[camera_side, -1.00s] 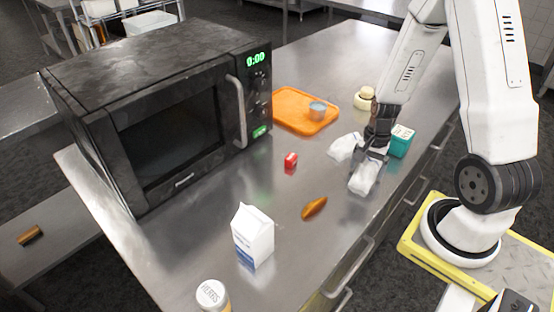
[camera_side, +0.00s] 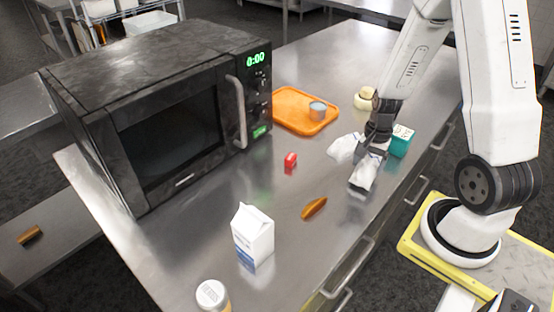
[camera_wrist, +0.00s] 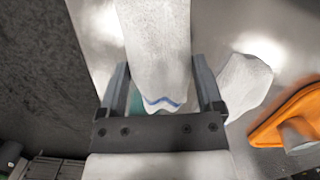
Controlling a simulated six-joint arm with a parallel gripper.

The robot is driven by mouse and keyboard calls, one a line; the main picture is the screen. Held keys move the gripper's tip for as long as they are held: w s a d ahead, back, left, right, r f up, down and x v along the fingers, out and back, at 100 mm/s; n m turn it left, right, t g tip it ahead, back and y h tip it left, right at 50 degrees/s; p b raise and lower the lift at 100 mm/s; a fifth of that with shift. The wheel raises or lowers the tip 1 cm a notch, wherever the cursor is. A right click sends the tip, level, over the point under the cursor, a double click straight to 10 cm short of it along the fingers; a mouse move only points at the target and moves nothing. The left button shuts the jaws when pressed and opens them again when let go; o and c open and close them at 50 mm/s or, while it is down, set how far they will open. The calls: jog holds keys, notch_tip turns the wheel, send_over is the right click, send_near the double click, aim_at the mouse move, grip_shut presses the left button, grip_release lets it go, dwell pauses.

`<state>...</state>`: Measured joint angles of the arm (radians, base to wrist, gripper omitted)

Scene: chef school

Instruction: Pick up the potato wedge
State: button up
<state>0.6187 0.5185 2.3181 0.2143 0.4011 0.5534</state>
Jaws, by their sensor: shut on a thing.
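The brown potato wedge (camera_side: 314,208) lies on the steel counter (camera_side: 300,255) in the side view, to the left of and nearer the camera than my gripper (camera_side: 374,150). My gripper (camera_wrist: 160,75) is shut on a white cloth-like thing (camera_side: 364,175) with a blue stripe, which fills the space between the fingers in the wrist view (camera_wrist: 155,40). It hangs just above the counter with a dark patch below it. The wedge is clear of the gripper and does not show in the wrist view.
A second white crumpled thing (camera_side: 344,149) lies left of my gripper and a teal box (camera_side: 401,141) right. An orange tray (camera_side: 290,109), red item (camera_side: 290,160), milk carton (camera_side: 253,236), herbs jar (camera_side: 212,295) and microwave (camera_side: 165,130) stand around. The counter around the wedge is free.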

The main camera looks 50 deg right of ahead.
aim_at(369, 162)
jog(key=shift+r, duration=4.35)
jog(key=shift+f, duration=2.95)
jog(key=shift+f, duration=0.1)
jog(key=shift+f, duration=1.75)
jog(key=shift+f, duration=0.25)
jog(key=o, duration=1)
jog(key=shift+r, duration=0.25)
